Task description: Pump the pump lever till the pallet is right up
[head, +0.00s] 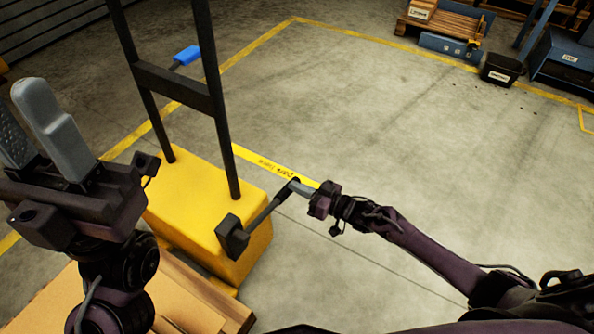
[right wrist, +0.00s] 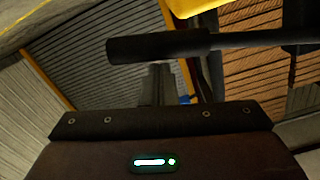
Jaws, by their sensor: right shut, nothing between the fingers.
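The pump lever (head: 266,211) is a dark bar on a black block at the side of the yellow lift body (head: 185,205). It slants up to the right. My right gripper (head: 294,186) is shut and empty at the lever's outer end. In the right wrist view the lever's dark round bar (right wrist: 160,46) lies across, just beyond the shut fingers (right wrist: 158,85); whether they touch cannot be told. My left gripper (head: 18,102) is open and empty at the left. A wooden edge, perhaps the pallet (head: 235,312), shows at the lower left; its height cannot be judged.
A black upright frame (head: 180,85) rises from the yellow body. A blue pad (head: 187,55) on a dark stalk shows behind it. Yellow lines mark the floor. A black bin (head: 501,69) and a wooden pallet stack (head: 447,22) stand far right. The middle floor is clear.

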